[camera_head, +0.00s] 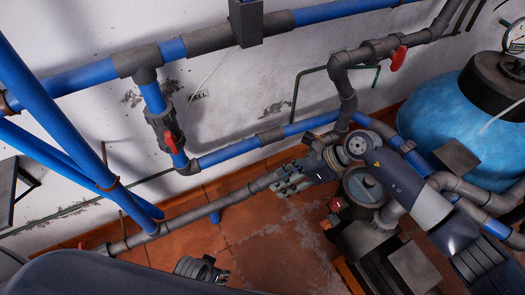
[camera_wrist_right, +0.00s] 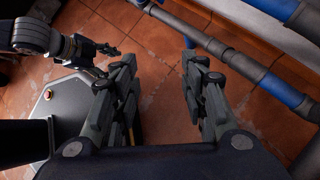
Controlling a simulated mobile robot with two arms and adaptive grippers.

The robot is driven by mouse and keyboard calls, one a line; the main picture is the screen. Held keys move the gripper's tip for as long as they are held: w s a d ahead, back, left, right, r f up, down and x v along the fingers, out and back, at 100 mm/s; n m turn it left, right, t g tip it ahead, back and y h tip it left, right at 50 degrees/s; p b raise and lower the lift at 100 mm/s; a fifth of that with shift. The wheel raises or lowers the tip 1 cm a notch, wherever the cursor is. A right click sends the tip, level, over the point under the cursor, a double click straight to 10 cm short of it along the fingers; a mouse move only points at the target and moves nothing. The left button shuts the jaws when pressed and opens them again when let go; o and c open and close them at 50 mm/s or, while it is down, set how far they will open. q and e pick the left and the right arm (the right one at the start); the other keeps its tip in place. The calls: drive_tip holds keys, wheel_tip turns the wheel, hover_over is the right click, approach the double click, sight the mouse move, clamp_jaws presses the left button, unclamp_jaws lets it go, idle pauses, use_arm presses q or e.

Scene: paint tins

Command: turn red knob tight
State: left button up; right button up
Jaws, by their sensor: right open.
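A red knob (camera_head: 171,141) sits on a valve in the vertical blue pipe at centre left of the head view. Another red knob (camera_head: 397,58) is on the upper right pipe. A small red part (camera_head: 81,246) shows at the lower left. My right gripper (camera_head: 283,187) is open and empty over the floor, near the low grey pipe and apart from the red knobs. Its spread fingers fill the middle of the right wrist view (camera_wrist_right: 163,95), with no knob between them. My left gripper (camera_head: 220,273) is at the bottom, partly hidden; its jaw state is unclear.
Blue and grey pipes (camera_head: 320,121) run along the white wall. Slanted blue pipes (camera_head: 60,125) stand at the left. A blue tank (camera_head: 440,110) with a gauge (camera_head: 515,37) is at the right. Tiled floor (camera_head: 245,230) is open between the grippers.

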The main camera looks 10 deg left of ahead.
drive_tip(key=w+a+r+m+t+y+p, duration=0.1)
drive_tip(key=a+r+m+t+y, duration=0.2)
drive_tip(key=a+r+m+y, duration=0.3)
drive_tip(key=shift+w+a+r+m, duration=0.35)
drive_tip(key=shift+r+m, duration=0.25)
drive_tip(key=shift+r, duration=0.5)
